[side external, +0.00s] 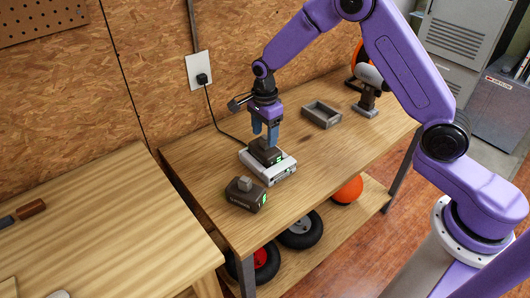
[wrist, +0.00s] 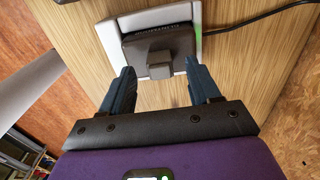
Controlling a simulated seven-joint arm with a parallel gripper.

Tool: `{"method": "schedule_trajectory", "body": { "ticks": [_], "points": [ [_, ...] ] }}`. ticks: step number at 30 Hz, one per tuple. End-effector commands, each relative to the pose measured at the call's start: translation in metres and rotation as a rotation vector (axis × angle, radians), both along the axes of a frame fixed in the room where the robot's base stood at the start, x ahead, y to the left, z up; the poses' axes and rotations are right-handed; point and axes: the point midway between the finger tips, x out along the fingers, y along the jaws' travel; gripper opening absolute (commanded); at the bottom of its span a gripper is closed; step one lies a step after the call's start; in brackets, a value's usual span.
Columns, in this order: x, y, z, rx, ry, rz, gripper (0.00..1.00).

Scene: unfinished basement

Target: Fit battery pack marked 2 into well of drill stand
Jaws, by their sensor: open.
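A dark battery pack (side external: 264,154) with a raised block on top sits in a white charger (side external: 283,172) with a green light. A second dark battery pack (side external: 246,195), also with a green light, stands on the bench in front of the charger. I cannot read a number on either. My gripper (side external: 265,139) is over the charger, pointing down, with its blue fingers around the raised block. In the wrist view the fingers (wrist: 160,68) are apart, with gaps beside the block of the pack (wrist: 158,48). A grey open-topped holder (side external: 321,114), perhaps the stand's well, lies farther back.
An orange and grey drill-like tool (side external: 368,82) stands at the bench's far end. A black cord (side external: 222,127) runs from the wall outlet (side external: 199,70) to the charger. The wooden bench (side external: 315,155) is clear between charger and holder. Wheels and an orange ball (side external: 348,190) are below.

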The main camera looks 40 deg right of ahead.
Motion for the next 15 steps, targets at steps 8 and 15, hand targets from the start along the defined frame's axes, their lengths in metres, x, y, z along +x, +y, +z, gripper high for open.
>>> {"method": "schedule_trajectory", "body": {
  "ticks": [8,15],
  "points": [
    [0.0,-0.001,-0.019,0.0,0.0,-0.001,0.62],
    [0.0,-0.001,-0.019,0.0,-0.001,-0.001,0.39]
  ]
}}
